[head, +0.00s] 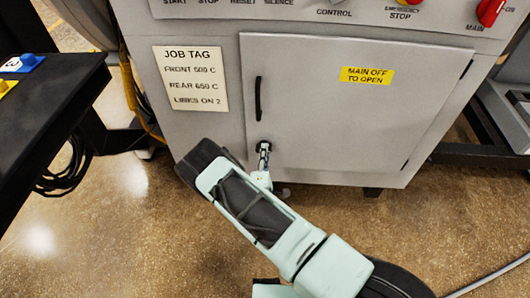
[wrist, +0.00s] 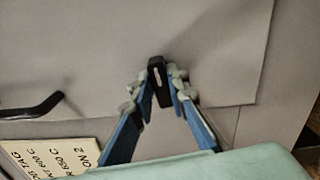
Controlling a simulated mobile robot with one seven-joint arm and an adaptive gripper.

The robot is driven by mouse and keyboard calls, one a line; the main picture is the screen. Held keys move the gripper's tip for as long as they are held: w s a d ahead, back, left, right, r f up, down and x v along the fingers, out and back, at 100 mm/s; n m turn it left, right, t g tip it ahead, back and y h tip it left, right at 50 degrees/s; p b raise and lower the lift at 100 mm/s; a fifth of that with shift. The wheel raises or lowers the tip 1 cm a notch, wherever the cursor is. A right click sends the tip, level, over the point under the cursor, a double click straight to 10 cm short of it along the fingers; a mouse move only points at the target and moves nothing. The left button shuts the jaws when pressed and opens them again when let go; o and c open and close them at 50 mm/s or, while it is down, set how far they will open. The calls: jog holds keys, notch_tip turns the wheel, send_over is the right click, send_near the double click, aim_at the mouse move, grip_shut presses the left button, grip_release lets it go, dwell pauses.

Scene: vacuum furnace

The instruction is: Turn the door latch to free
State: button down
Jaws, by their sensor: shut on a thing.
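The door latch (head: 264,146) is a small dark knob low on the left side of the grey cabinet door (head: 350,115). In the wrist view the latch (wrist: 157,74) is a black piece with a pale line on its face. My gripper (head: 264,160) reaches it from the front. In the wrist view the two fingers of my gripper (wrist: 160,88) are closed on the latch, one on each side. The fingers partly cover it, and in the head view it is too small to read its turn. The door lies flush with the cabinet.
A black door handle (head: 258,98) stands just above the latch; it also shows in the wrist view (wrist: 35,108). A job tag (head: 190,79) is left of the door, and a yellow label (head: 367,76) is on it. A dark table (head: 45,110) stands at left.

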jog(key=c, duration=1.9)
grip_release()
jog(key=s, duration=1.2)
jog(key=shift+a, duration=0.25)
